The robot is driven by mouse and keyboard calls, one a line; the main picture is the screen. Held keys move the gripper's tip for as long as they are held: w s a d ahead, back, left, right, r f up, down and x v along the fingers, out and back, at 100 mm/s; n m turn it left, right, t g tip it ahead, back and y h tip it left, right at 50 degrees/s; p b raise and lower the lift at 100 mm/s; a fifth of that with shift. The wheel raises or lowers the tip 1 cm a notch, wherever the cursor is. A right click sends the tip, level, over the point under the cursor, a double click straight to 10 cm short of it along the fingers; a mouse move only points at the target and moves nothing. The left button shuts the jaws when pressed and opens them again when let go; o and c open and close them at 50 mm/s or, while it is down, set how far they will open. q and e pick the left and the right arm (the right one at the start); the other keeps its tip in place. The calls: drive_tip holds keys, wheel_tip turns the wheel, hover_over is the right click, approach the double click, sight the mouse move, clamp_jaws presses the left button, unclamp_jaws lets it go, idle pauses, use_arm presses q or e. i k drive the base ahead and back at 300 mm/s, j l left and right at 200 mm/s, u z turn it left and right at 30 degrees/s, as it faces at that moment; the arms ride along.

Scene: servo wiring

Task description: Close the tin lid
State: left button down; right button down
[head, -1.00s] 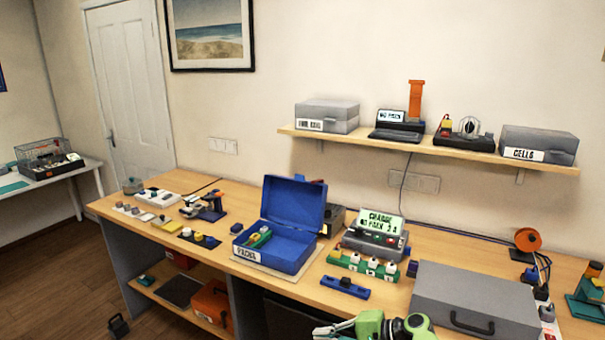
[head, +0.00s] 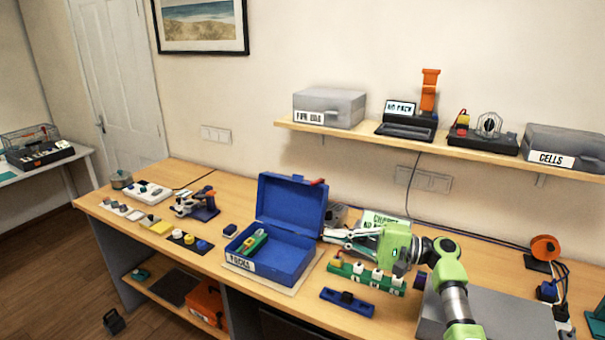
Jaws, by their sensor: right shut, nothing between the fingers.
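The blue tin (head: 287,268) stands on a pale mat on the bench, with a white label on its front. Its lid (head: 293,203) is open and stands upright at the back. Inside the tin lies a green and yellow item (head: 252,242). My right gripper (head: 325,234) is shut and empty. In the picture it is just right of the tin, near the lid's lower right corner; I cannot tell whether it touches. My left gripper is not in view.
A green strip with white knobs (head: 366,277) and a blue bar (head: 347,302) lie right of the tin. A grey case (head: 510,318) is at front right, partly behind my arm. Small parts and a clamp-like tool (head: 196,204) are at left. A shelf (head: 440,144) hangs above.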

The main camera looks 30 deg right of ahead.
sight(289, 203)
drive_tip(key=i+l, duration=1.25)
drive_tip(key=l, duration=0.1)
